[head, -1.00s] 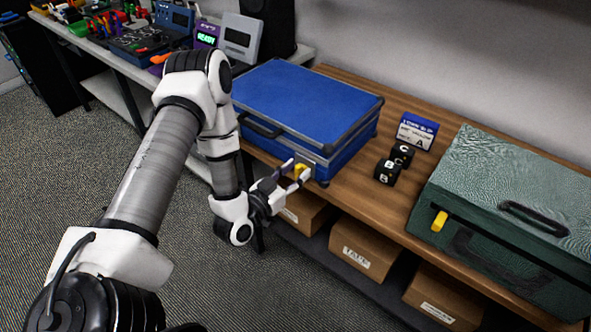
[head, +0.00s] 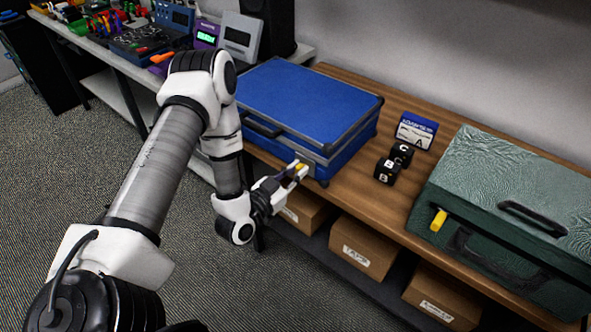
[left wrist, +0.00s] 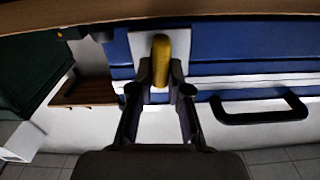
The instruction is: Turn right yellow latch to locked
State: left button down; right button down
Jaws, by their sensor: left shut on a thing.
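The blue case (head: 305,95) lies closed on the wooden bench, its black handle (head: 262,127) on the front side. Its yellow latch (head: 299,167) is near the front right corner. My left gripper (head: 298,171) reaches the latch from the front and is shut on it. In the left wrist view the yellow latch (left wrist: 161,50) stands upright in the picture on a pale plate (left wrist: 140,42), its lower end between the fingertips (left wrist: 161,85). The fingers partly hide the latch in the head view. My right gripper is not in view.
A green case (head: 500,200) with its own yellow latch (head: 438,220) sits at the right. Black lettered blocks (head: 387,171) and a blue-and-white card (head: 416,130) stand between the cases. Cardboard boxes (head: 362,246) fill the shelf below.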

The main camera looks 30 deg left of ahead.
pick_arm(q)
jog(key=m+p, duration=0.1)
jog(key=m, duration=0.2)
jog(key=m+p, duration=0.2)
jog(key=d+m+p, duration=0.1)
jog(key=m, duration=0.2)
jog(key=shift+m+p, duration=0.3)
jog(key=m+p, duration=0.2)
jog(key=m, duration=0.1)
jog(key=m+p, duration=0.1)
jog(key=shift+f+m, duration=0.3)
jog(key=shift+d+f+m+p, duration=0.1)
jog(key=shift+f+m+p, duration=0.1)
jog(key=shift+m+p, duration=0.55)
jog(key=shift+f+m+p, duration=0.15)
jog(key=shift+m+p, duration=0.2)
jog(key=shift+m, duration=0.7)
jog(key=shift+s, duration=0.1)
jog(key=c, duration=1.1)
grip_release()
